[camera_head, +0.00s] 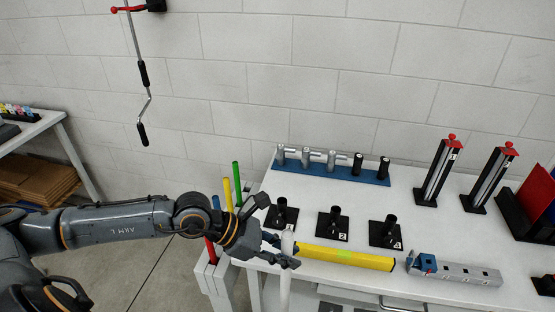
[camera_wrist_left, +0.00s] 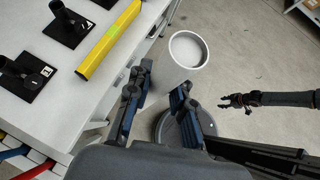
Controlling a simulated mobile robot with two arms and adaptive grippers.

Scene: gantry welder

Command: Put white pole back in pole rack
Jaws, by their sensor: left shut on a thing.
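The white pole (camera_head: 285,285) stands roughly upright at the front edge of the table. My left gripper (camera_head: 284,248) is shut on it near its top. In the left wrist view the pole (camera_wrist_left: 187,52) shows its round open end, with the gripper's fingers (camera_wrist_left: 160,110) on either side; its lower part is hidden. The white pole rack (camera_head: 217,275) is at the table's left end, left of the gripper. It holds red, blue, yellow and green poles, partly hidden by my left arm. My right gripper (camera_wrist_left: 235,100) shows small in the left wrist view, too small to read.
The white table (camera_head: 440,225) carries a yellow bar (camera_head: 345,257) just right of the pole. Black numbered stands (camera_head: 333,225), a blue holder (camera_head: 345,174) and a grey rail (camera_head: 455,272) are also on it. Clear floor (camera_head: 140,265) lies left of the rack.

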